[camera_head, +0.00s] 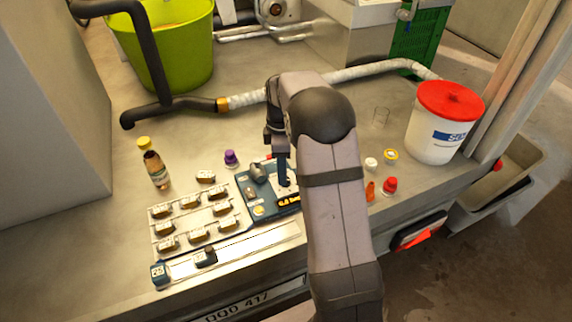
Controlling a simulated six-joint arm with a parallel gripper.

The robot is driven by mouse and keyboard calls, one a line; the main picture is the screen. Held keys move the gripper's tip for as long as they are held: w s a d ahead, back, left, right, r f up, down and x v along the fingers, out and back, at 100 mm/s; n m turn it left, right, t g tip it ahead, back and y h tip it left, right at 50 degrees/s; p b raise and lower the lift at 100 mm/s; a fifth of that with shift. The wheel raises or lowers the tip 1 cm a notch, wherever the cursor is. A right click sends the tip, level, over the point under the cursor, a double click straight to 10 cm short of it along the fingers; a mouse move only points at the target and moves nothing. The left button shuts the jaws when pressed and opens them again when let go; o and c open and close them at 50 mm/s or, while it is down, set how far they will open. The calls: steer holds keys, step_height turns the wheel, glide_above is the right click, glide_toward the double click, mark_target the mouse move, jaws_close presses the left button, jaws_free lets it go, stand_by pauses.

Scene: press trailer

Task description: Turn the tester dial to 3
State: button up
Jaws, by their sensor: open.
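The tester is a blue box (268,205) on the grey worktop, partly hidden behind my arm. A grey rounded part (258,171) and a smaller greyish part (249,191) stand on its top. A yellow button-like part (258,211) is near its front left, and a black strip with yellow marks (288,200) is at its right. I cannot tell for sure which part is the dial, and no numbers are readable. My gripper (284,182) points down over the tester's right side, open and apparently empty. I cannot tell whether it touches anything.
A tray (180,224) with several small blocks lies left of the tester, with a pale rail (230,250) in front. A brown bottle (155,168), purple-capped vial (231,158), red-capped vial (389,187) and red-lidded bucket (437,128) stand around. A hose crosses behind.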

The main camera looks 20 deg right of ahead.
steer(key=shift+w+d+r+n+p, duration=0.15)
steer(key=shift+w+d+n+p, duration=0.15)
steer(key=shift+w+d+n, duration=0.35)
steer(key=shift+w+d+r+n+p, duration=0.1)
steer(key=shift+w+d+n+p, duration=0.2)
steer(key=shift+w+d+n, duration=0.35)
steer(key=shift+a+f, duration=0.1)
steer(key=shift+a, duration=0.05)
steer(key=shift+s+f+p, duration=0.15)
steer(key=shift+f+p, duration=0.4)
steer(key=shift+f, duration=3)
steer(key=c, duration=1)
